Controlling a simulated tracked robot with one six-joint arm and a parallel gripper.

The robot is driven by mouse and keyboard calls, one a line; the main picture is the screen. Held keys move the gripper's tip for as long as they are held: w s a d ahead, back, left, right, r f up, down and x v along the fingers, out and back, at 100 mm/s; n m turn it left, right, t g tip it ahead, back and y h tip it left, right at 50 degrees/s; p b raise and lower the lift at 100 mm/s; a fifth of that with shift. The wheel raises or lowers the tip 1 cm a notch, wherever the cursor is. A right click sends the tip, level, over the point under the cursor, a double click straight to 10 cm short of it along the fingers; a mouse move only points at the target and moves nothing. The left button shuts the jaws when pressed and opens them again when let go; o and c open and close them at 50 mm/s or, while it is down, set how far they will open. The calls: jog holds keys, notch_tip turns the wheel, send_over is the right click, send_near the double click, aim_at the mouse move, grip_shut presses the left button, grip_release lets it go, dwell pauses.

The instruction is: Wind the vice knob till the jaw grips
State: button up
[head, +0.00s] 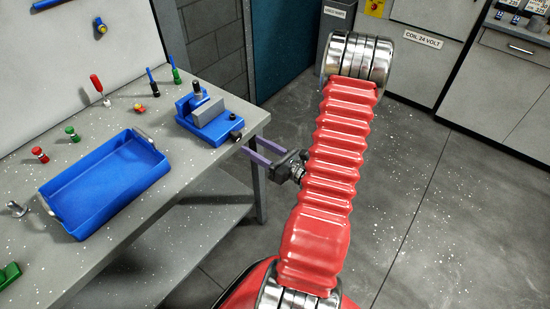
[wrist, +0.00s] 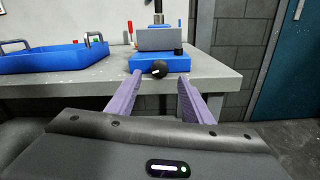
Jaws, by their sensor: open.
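The vice (head: 210,128) has a blue body and a grey jaw block, and stands near the right end of the bench. It also shows in the wrist view (wrist: 150,62). Its black round knob (head: 236,135) is on the side facing me and appears dead ahead in the wrist view (wrist: 159,69). A dark upright cylinder (head: 197,87) stands at the jaw; whether the jaw touches it I cannot tell. My gripper (head: 247,144) has two purple fingers, open and empty, pointing at the knob. In the wrist view the knob shows between the fingertips (wrist: 160,78), apart from both.
A blue tray (head: 72,190) with metal handles sits left of the vice on the grey bench (head: 150,204). Red, green and blue-handled tools stand in the bench behind it. The bench edge lies just below the knob. Open floor (head: 430,190) is to the right.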

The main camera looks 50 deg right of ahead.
aim_at(239, 138)
jog(key=s, duration=0.7)
jog(key=shift+s, duration=0.25)
jog(key=shift+d, duration=0.1)
jog(key=shift+s+n, duration=0.25)
jog(key=shift+n, duration=1.55)
jog(key=shift+w, duration=0.15)
jog(key=shift+w+a, duration=0.2)
jog(key=shift+w, duration=6.55)
jog(key=shift+c, duration=0.6)
jog(key=c, duration=1)
